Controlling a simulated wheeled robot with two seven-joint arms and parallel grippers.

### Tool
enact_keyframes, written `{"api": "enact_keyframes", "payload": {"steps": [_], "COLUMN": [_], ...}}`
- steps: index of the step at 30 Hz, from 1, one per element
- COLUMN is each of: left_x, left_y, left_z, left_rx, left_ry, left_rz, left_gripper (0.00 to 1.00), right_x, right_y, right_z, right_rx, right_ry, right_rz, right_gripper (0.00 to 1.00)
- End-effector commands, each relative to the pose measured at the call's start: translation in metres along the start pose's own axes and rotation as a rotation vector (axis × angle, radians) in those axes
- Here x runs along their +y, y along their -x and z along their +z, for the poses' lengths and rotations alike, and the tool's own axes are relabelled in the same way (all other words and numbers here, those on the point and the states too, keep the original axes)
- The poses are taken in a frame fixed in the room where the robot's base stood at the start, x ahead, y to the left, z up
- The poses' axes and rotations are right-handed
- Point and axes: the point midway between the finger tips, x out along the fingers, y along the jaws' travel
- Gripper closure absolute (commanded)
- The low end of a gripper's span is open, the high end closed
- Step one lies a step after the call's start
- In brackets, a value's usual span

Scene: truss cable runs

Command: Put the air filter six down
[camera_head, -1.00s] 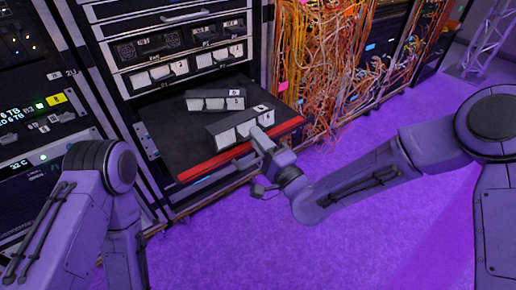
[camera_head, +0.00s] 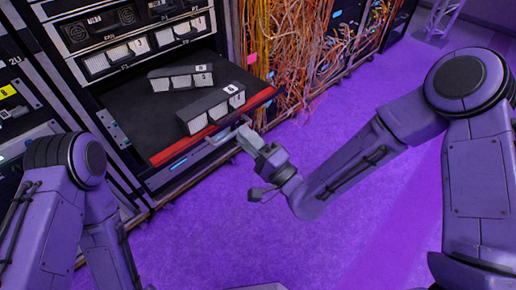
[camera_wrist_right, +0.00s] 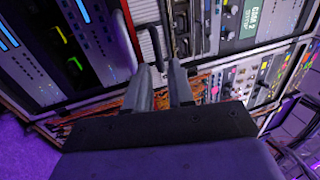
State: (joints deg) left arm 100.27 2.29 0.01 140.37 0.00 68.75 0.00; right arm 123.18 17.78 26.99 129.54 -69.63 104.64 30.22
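A grey filter block with white panels and a label that seems to read 6, the air filter six (camera_head: 208,108), lies on the black pull-out shelf (camera_head: 135,128) near its red front edge. My right gripper (camera_head: 238,130) is just in front of that edge, below the block's right end, and looks apart from it. In the right wrist view its two fingers (camera_wrist_right: 161,85) are spread with a gap between them. A pale ridged block, probably a filter (camera_wrist_right: 148,42), shows beyond the fingertips. My left arm is at the lower left; its gripper is out of view.
A second labelled filter block (camera_head: 181,77) lies farther back on the shelf. More filters sit in rack slots (camera_head: 118,57) above. Orange cables (camera_head: 290,60) hang in the rack to the right. The purple floor (camera_head: 240,220) in front is clear.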

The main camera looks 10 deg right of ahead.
Motion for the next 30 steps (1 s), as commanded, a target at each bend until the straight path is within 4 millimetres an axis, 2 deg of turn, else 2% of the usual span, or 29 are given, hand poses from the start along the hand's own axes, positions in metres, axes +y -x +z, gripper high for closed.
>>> {"api": "enact_keyframes", "payload": {"steps": [3,7,11,20,22,23,25,26,27,29,30], "left_x": [0.001,0.001,0.001,0.001,0.001,0.001,0.001,0.001,0.001,0.001,0.001], "left_y": [-0.006,-0.008,-0.009,-0.009,-0.009,-0.009,-0.009,-0.009,-0.009,-0.009,-0.008], "left_z": [0.002,0.003,0.004,0.004,0.004,0.004,0.004,0.004,0.004,0.004,0.004], "left_rx": [0.000,0.000,0.000,0.000,0.000,0.000,0.000,0.000,0.000,0.000,0.000], "left_ry": [0.000,0.000,0.000,0.000,0.000,0.000,0.000,0.000,0.000,0.000,0.000], "left_rz": [0.000,0.000,0.000,0.000,0.000,0.000,0.000,0.000,0.000,0.000,0.000], "left_gripper": [0.36,0.36,0.36,0.36,0.36,0.36,0.36,0.36,0.36,0.36,0.36], "right_x": [0.002,0.001,0.000,0.004,0.027,0.045,0.099,0.124,0.156,0.195,0.213], "right_y": [0.029,0.049,0.057,0.059,0.068,0.076,0.110,0.132,0.166,0.224,0.263], "right_z": [0.000,-0.001,0.000,0.000,-0.003,-0.005,-0.013,-0.017,-0.023,-0.031,-0.037], "right_rx": [0.002,0.001,0.001,0.003,0.022,0.035,0.065,0.072,0.075,0.064,0.050], "right_ry": [-0.003,0.000,0.001,0.008,0.045,0.076,0.176,0.227,0.296,0.392,0.446], "right_rz": [0.001,0.000,-0.001,0.014,0.103,0.172,0.403,0.525,0.695,0.949,1.109], "right_gripper": [0.77,0.77,0.77,0.77,0.77,0.77,0.77,0.77,0.77,0.77,0.77]}}
